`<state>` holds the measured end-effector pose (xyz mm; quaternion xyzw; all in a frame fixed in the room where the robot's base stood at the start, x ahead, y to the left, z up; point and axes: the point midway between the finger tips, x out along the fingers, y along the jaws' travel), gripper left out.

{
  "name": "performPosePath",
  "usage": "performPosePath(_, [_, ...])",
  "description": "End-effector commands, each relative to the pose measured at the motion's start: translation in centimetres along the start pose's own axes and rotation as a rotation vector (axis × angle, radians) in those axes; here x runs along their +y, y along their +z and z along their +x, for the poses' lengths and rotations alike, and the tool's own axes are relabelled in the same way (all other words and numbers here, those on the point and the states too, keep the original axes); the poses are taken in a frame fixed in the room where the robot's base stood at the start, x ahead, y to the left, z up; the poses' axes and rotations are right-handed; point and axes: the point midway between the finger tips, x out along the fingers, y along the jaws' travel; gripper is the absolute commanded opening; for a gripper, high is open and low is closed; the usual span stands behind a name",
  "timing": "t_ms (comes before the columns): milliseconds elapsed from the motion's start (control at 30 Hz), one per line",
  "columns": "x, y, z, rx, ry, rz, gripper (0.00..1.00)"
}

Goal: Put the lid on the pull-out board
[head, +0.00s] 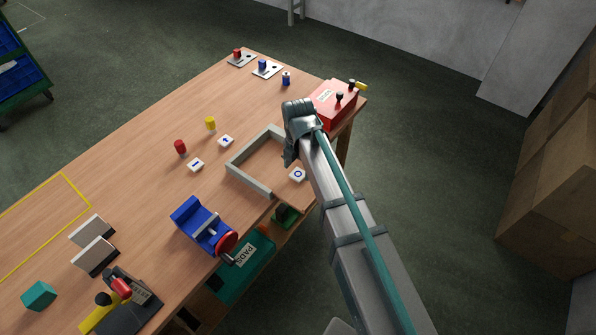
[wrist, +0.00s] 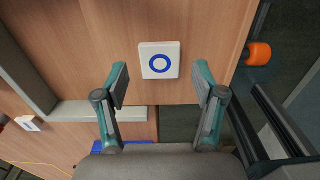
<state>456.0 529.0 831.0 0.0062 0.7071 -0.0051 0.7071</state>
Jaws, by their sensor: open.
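I cannot single out a lid with certainty. A white square tile with a blue ring (wrist: 159,60) lies flat on a wooden surface in the wrist view; it also shows in the head view (head: 298,174). My gripper (wrist: 160,82) is open and empty, its two fingers on either side of the tile's near edge, seemingly above it. In the head view my gripper is largely hidden by my wrist. The wood under the tile (wrist: 110,35) juts past the table's front edge and may be the pull-out board; I cannot tell its outline.
A grey angled frame (head: 240,174) borders the tile's left side. Two other marked tiles (head: 196,165) (head: 226,141), a red peg (head: 180,147) and a yellow peg (head: 210,123) stand beyond. A red box (head: 334,103) and a blue vise (head: 196,223) flank the area. An orange knob (wrist: 258,54) is at right.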

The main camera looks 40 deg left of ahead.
Motion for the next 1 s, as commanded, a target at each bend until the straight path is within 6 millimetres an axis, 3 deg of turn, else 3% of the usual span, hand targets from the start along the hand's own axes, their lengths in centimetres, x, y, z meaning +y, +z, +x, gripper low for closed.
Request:
performPosePath(500, [0.1, 0.1, -8.4, -0.001, 0.002, 0.0, 0.69])
performPosePath(700, [0.0, 0.0, -9.9, -0.001, 0.001, 0.0, 0.69])
performPosePath(1000, [0.0, 0.0, -10.2, 0.0, 0.0, 0.0, 0.69])
